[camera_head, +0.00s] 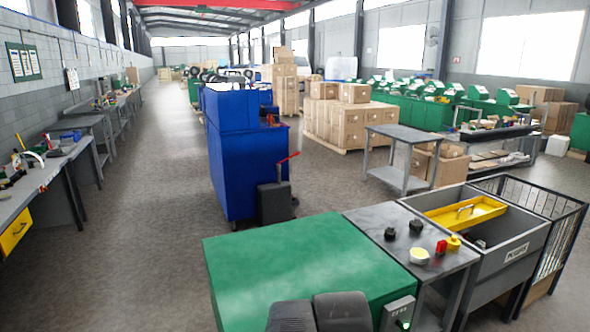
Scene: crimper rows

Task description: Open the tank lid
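A grey open-topped tank (498,264) with a printed label on its front stands at the lower right. A yellow panel with a metal handle, which looks like the tank lid (443,217), lies across the tank's left and back part. The front right of the tank's opening is uncovered and shows its grey inside. I cannot tell whether the lid is hinged. No gripper fingers show, so my gripper is out of view. Dark rounded parts at the bottom edge look like parts of my own arm.
A grey worktop (376,219) with black knobs, a red block and a yellow piece adjoins the tank's left. A green machine top (290,262) fills the lower middle. A black wire cage (557,240) stands right of the tank. The floor on the left is free.

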